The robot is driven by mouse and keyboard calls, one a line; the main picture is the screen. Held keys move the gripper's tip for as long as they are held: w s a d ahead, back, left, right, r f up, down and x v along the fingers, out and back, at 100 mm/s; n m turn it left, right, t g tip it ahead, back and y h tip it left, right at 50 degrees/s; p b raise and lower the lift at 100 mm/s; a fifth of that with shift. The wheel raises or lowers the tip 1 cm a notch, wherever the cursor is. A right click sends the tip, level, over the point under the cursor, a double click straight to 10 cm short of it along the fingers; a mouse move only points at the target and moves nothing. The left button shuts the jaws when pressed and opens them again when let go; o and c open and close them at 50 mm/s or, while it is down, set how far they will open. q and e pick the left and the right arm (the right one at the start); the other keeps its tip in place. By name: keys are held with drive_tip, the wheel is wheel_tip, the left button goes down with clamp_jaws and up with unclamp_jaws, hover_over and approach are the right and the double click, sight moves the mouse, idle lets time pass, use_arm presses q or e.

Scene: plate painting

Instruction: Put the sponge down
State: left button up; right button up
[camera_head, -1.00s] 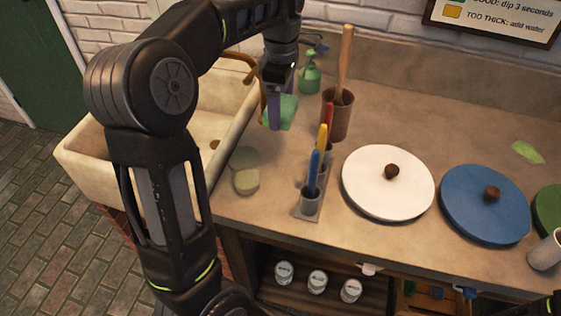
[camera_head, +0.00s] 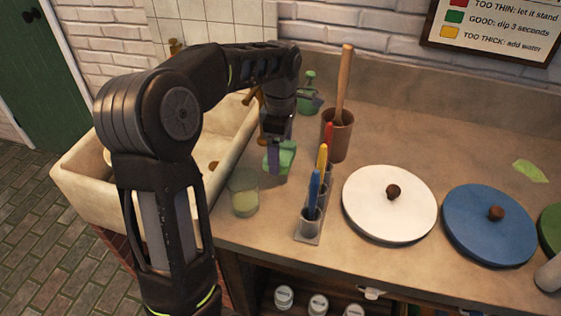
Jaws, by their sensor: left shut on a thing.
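A green sponge (camera_head: 286,160) is held in my left gripper (camera_head: 277,162), near the sink's right edge and left of the brush holder. My right gripper is not in view.
A rack of upright brushes (camera_head: 309,226), a brown pot (camera_head: 338,142), and a white lid (camera_head: 375,218) and blue lid (camera_head: 480,235) stand to the right. The sink (camera_head: 75,180) is at left; a green bottle (camera_head: 308,98) is behind.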

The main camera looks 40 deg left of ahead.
use_arm(q)
drive_tip(key=shift+f, duration=1.85)
drive_tip(key=shift+f, duration=0.1)
drive_tip(key=o, duration=1)
drive_tip(key=shift+o, duration=0.2)
wheel_tip(320, 180, up, 12)
drive_tip(key=shift+r+p, duration=0.1)
drive_tip(key=shift+p, duration=0.35)
